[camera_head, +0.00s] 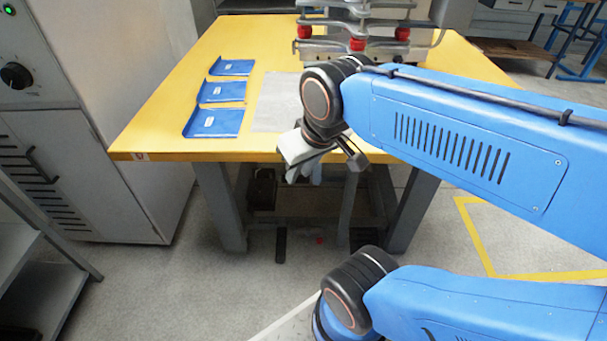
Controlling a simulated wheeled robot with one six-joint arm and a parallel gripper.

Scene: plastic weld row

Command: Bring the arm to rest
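My arm, blue with black joints, reaches in from the right edge over the front of the yellow table. My gripper (318,163) hangs at the table's front edge, pointing down. A pale block-like part shows on its left side and a dark part on its right. Light blue-grey shapes show just beneath it, and I cannot tell whether they are held or lie behind. The fingertips are too small and overlapped to show whether it is open or shut.
Several blue plastic parts (221,91) lie in a row on the yellow table (262,40), left of a grey mat (272,115). A machine with red knobs (357,45) stands at the back. A grey cabinet (95,110) stands close on the left. Floor shows right of the table.

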